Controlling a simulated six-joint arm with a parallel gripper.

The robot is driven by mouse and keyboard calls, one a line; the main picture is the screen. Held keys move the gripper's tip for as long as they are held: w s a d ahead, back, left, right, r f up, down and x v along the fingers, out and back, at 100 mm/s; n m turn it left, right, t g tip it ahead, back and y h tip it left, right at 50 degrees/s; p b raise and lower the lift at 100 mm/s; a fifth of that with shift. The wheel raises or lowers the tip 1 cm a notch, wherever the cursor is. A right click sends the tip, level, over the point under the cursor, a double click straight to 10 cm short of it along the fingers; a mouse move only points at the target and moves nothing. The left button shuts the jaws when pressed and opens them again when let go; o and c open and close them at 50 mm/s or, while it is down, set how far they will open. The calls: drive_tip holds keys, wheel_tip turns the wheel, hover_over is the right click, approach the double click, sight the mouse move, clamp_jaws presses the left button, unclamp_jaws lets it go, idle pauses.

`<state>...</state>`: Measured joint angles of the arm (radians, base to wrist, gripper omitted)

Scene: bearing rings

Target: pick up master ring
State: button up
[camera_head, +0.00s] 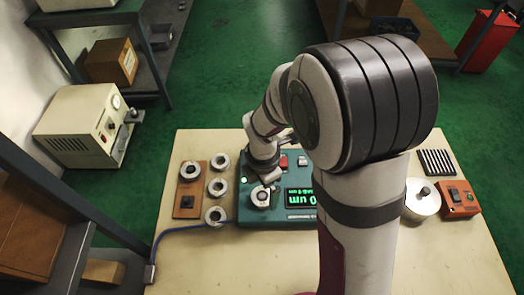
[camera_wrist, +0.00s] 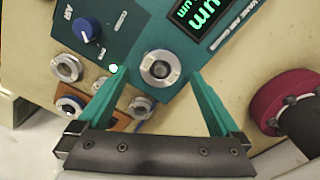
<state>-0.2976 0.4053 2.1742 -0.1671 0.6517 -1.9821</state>
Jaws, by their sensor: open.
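Several similar silver rings are in view, and no readable mark shows which is the master ring. One ring (camera_head: 261,196) sits on the teal gauge box (camera_head: 290,218); it also shows in the wrist view (camera_wrist: 160,68). Another ring (camera_head: 190,170) sits on a brown board (camera_head: 178,190) at the left. Three more lie in a column between board and box, the middle one here (camera_head: 218,187). My gripper (camera_wrist: 155,78) is open and empty, its teal fingers on either side of the gauge ring's near edge. In the head view, my wrist partly hides the fingers (camera_head: 264,180).
The gauge box has a lit green display (camera_head: 300,196) and a blue knob (camera_wrist: 88,29). A blue cable (camera_head: 185,229) runs left from it. At the right of the table are a white round part (camera_head: 422,199), an orange box (camera_head: 457,199) and a black striped block (camera_head: 437,162). The front table is clear.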

wheel_tip(320, 180, down, 3)
drive_tip(key=shift+r, duration=0.1)
clamp_jaws()
idle(0.4)
